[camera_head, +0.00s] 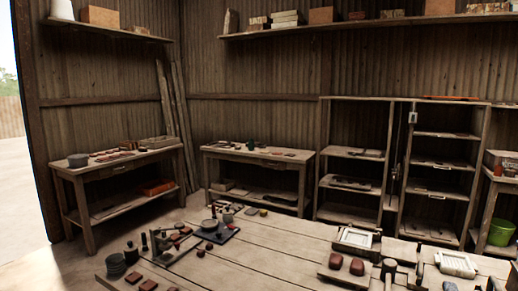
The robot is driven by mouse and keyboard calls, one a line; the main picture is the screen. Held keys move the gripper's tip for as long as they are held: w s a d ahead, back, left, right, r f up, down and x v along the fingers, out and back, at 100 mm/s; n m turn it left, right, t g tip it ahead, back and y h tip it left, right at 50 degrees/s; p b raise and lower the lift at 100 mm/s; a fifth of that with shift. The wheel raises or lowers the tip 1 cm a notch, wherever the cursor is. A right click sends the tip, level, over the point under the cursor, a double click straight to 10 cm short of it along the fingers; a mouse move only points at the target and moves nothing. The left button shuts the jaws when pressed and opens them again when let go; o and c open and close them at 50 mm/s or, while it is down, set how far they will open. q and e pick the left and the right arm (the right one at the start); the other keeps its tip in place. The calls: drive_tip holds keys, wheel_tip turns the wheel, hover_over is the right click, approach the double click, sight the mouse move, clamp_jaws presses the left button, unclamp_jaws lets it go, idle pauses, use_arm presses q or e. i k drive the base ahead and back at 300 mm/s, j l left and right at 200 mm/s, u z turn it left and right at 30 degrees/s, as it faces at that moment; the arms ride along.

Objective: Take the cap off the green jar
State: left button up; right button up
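I cannot make out a jar that is clearly green. A small dark, slightly greenish container (251,144) stands on the middle back bench; it is too small to tell whether it has a cap. A dark upright container (131,254) with a narrower top stands at the left of the front table, its colour unclear. Neither of my grippers shows in the head view.
The plank front table (290,246) has a clear middle. Dark stacked bowls (116,265), a dark tray (217,232), two reddish blocks (336,261) and a white-framed tray (356,239) stand on it.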

sight(251, 144)
drive_tip(key=i+j+u, duration=0.3)
drive_tip(key=u, duration=0.15)
drive_tip(key=i+j+u, duration=0.7)
drive_tip(key=i+u, duration=0.15)
drive_tip(key=i+j+u, duration=0.15)
drive_tip(key=i+u, duration=0.75)
drive_tip(key=i+z, duration=0.2)
drive_tip(key=i, duration=0.4)
drive_tip(key=i+j+z, duration=0.2)
drive_tip(key=i, duration=0.4)
drive_tip(key=i+j+z, duration=0.1)
drive_tip(key=i+z, duration=0.15)
drive_tip(key=i, duration=0.35)
drive_tip(key=i+l+z, duration=0.2)
drive_tip(key=z, duration=0.25)
drive_tip(key=i+z, duration=0.35)
drive_tip(key=z, duration=0.15)
drive_tip(key=i+z, duration=0.3)
drive_tip(key=z, duration=0.15)
drive_tip(key=i+j+z, duration=0.1)
drive_tip(key=i+z, duration=0.15)
drive_tip(key=z, duration=0.25)
drive_tip(key=i+z, duration=0.45)
drive_tip(key=i, duration=1.35)
drive_tip(key=i+j, duration=0.15)
drive_tip(key=i, duration=0.8)
drive_tip(key=i+j+u, duration=0.15)
drive_tip(key=i, duration=0.75)
